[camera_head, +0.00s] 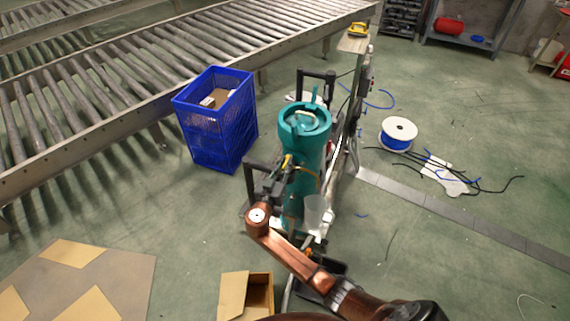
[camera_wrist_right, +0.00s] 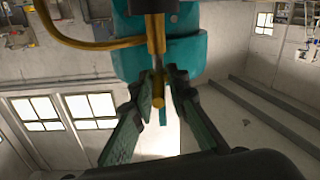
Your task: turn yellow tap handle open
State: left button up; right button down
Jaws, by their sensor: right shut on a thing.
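A teal cylindrical tank (camera_head: 297,150) stands upright in the middle of the head view; its side also fills the top of the right wrist view (camera_wrist_right: 190,60). The yellow tap handle (camera_wrist_right: 160,105) shows in the wrist view as a short yellow bar below a brass-coloured stem. In the head view only a small yellow part (camera_head: 287,160) shows at the tank's near left side. My right gripper (camera_wrist_right: 160,82) is shut on the yellow tap handle, one finger on each side. In the head view the right gripper (camera_head: 275,183) is dark and partly hides the tap. My left gripper is out of view.
A yellow hose (camera_wrist_right: 85,42) curves to the tap. A clear cup (camera_head: 314,212) is beside the tank's base. A blue crate (camera_head: 240,125) stands left, by the roller conveyor (camera_head: 130,85). An open cardboard box (camera_head: 262,290) lies in front. A cable spool (camera_head: 398,132) is right.

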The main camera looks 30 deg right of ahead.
jog(key=shift+s+d+f, duration=0.1)
jog(key=shift+d, duration=0.1)
jog(key=d+n+t+y, duration=0.1)
jog(key=n+y, duration=0.3)
jog(key=y, duration=0.2)
jog(key=d+n+t+y+p, duration=0.1)
jog(key=n+t+y, duration=0.1)
jog(key=n+y, duration=0.3)
jog(key=d+r+n+t+y+p, duration=0.1)
jog(key=n+y, duration=0.3)
jog(key=y, duration=0.4)
jog(key=shift+s+d+t, duration=0.3)
jog(key=shift+d+t, duration=0.05)
jog(key=shift+t, duration=0.15)
jog(key=n+y, duration=0.1)
jog(key=g+y, duration=0.1)
jog(key=n+y+b, duration=0.1)
jog(key=shift+w+d+f+n+g+y, duration=0.15)
jog(key=shift+d+f+n+g+y, duration=0.1)
jog(key=shift+n+g+y, duration=0.05)
jog(key=shift+w+d+n+g+y+b, duration=0.1)
jog(key=shift+w+n+g+y+b, duration=0.05)
jog(key=shift+n+g+y+b, duration=0.9)
jog(key=shift+r+y, duration=0.1)
jog(key=shift+y, duration=0.25)
